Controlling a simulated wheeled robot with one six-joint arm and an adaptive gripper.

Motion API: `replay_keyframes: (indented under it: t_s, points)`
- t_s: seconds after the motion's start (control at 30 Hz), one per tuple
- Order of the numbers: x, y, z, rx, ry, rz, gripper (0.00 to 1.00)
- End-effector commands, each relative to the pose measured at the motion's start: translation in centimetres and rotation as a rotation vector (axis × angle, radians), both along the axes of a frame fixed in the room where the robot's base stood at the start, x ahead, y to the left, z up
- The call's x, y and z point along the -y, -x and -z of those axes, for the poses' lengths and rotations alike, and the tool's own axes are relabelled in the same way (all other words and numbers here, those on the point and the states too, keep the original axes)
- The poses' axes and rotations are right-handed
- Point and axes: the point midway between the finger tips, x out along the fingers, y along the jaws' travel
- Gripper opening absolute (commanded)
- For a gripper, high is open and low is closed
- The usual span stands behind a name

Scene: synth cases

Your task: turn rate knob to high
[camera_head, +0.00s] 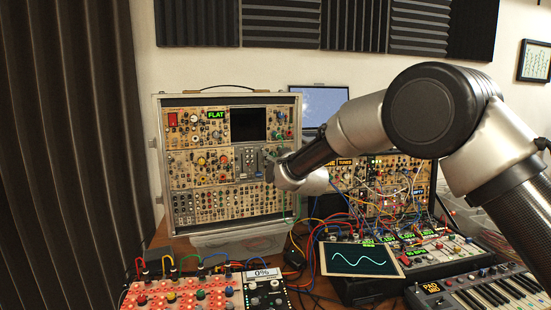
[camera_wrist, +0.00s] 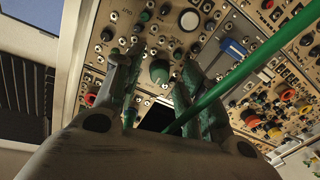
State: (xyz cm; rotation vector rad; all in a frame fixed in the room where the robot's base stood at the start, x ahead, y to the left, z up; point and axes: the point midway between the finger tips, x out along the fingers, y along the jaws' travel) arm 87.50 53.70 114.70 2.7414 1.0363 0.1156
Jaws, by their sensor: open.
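The left synth case (camera_head: 158,150) stands upright at the back of the table, its tan panels full of knobs and jacks. My gripper (camera_head: 268,168) is in front of the right part of this case. In the wrist view my gripper (camera_wrist: 157,62) is open, with a finger on each side of a green knob (camera_wrist: 159,71). I see no clear contact with the knob. The labels are too small to read, so I cannot tell which knob is the rate knob.
A green cable (camera_wrist: 225,90) crosses the right finger in the wrist view. A second synth case (camera_head: 433,190) with many patch cables is behind my arm. A screen with a sine wave (camera_head: 360,260), a keyboard (camera_head: 485,297) and small colourful modules (camera_head: 185,297) crowd the table front.

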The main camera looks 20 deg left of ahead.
Motion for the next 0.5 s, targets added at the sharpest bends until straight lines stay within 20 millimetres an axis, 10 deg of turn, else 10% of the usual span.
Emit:
replay_keyframes:
  t_s: [0.2,0.4,0.5]
  points:
    - [-0.01,-0.02,0.00,0.000,0.000,0.000,0.38]
    - [0.01,0.00,-0.01,0.000,0.000,0.000,0.02]
    - [0.00,0.00,-0.02,0.000,0.000,0.000,0.00]
